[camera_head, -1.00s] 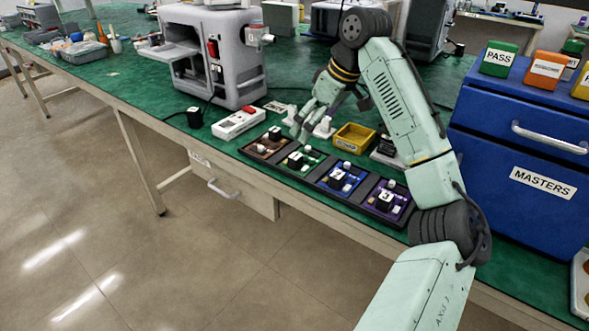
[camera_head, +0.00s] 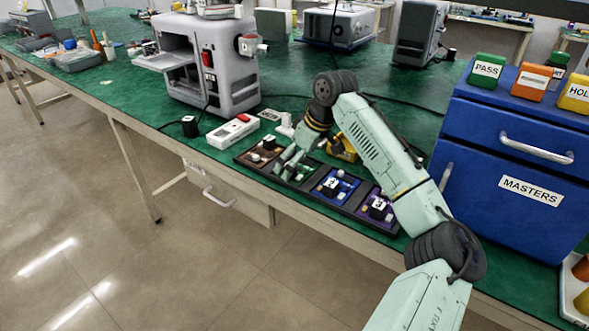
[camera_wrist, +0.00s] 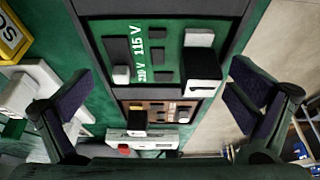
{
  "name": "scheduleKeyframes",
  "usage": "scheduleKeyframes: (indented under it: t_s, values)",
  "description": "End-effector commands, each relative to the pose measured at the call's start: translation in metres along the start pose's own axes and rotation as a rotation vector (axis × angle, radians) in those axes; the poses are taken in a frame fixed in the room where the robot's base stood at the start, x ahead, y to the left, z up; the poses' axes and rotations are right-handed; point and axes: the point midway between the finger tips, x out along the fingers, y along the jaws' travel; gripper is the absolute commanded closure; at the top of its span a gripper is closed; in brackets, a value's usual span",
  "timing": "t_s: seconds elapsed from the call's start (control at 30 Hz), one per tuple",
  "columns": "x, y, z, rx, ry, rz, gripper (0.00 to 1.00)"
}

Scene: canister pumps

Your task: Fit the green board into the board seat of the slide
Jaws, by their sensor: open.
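The green board (camera_wrist: 150,72) lies in its compartment of the dark tray, between the brown and blue boards. It bears white "115 V" and "230 V" lettering, small dark parts, a white knob and a tall black block (camera_wrist: 203,68) with a white top. My gripper (camera_wrist: 162,92) is open, its fingers apart on either side of the green board in the wrist view, holding nothing. In the head view my gripper (camera_head: 285,166) is low over the green board (camera_head: 303,172) and partly hides it. A grey machine (camera_head: 208,65) has a flat ledge (camera_head: 166,60) sticking out; I cannot make out a board seat.
The tray (camera_head: 352,208) also holds a brown board (camera_head: 258,157), a blue board (camera_head: 333,187) and a purple board (camera_head: 378,208). A white device (camera_head: 233,131) with a red button and a yellow bin (camera_head: 343,150) stand close by. A blue MASTERS cabinet (camera_head: 520,150) is at right.

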Motion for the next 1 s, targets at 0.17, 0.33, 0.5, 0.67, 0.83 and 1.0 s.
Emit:
scheduleKeyframes:
  t_s: [0.17,0.33,0.5,0.67,0.83,1.0]
  values:
    - [-0.0002,0.0000,0.0000,0.000,0.000,0.000,0.07]
    - [-0.0004,0.0000,0.0000,0.000,0.000,0.000,0.19]
    - [-0.0005,0.0001,0.0000,0.000,0.000,0.000,0.30]
    - [-0.0005,0.0001,0.0000,0.000,0.000,0.000,0.41]
    - [-0.0004,0.0001,0.0001,0.000,0.000,0.000,0.52]
    - [-0.0005,0.0001,0.0000,0.000,0.000,0.000,0.52]
